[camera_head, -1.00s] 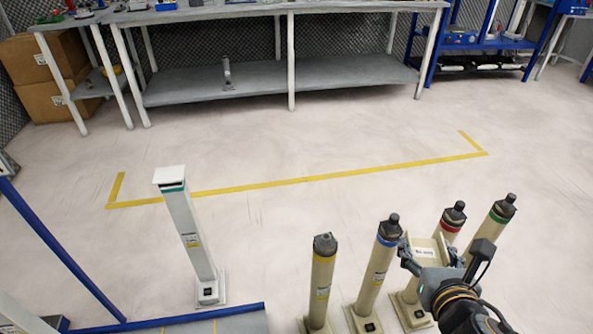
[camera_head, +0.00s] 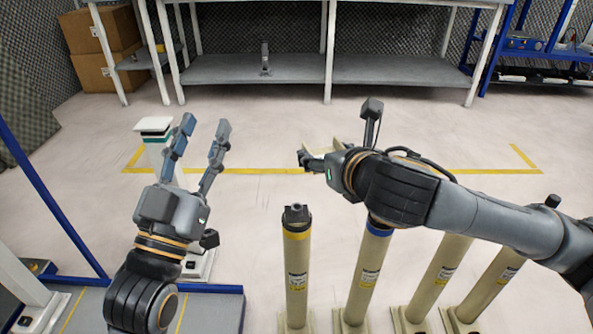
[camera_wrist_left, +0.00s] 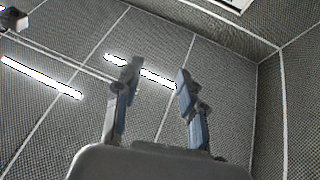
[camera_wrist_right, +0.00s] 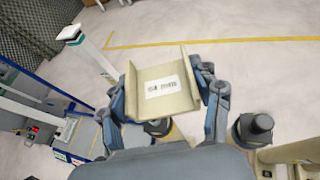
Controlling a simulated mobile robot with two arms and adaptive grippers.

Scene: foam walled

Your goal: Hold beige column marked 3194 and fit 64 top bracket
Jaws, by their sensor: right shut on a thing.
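A beige U-shaped bracket (camera_wrist_right: 160,68) with a white label is gripped between the fingers of my right gripper (camera_wrist_right: 166,104). In the head view my right gripper (camera_head: 335,140) holds the bracket (camera_head: 320,151) above and beyond the yellow-banded beige column (camera_head: 297,265). That column stands upright with a dark top fitting, and nothing holds it. The blue-banded column (camera_head: 368,265) stands to its right, partly behind my right arm. The labels are too small to read, so I cannot tell which column is 3194. My left gripper (camera_head: 205,125) is open, empty and raised, left of the columns.
Two more beige columns (camera_head: 438,280) (camera_head: 490,285) stand at right, their tops hidden by my right arm. A white post (camera_head: 155,140) with a teal band stands behind my left gripper. A blue-railed platform (camera_head: 215,305) lies front left. Floor toward the workbench (camera_head: 290,70) is clear.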

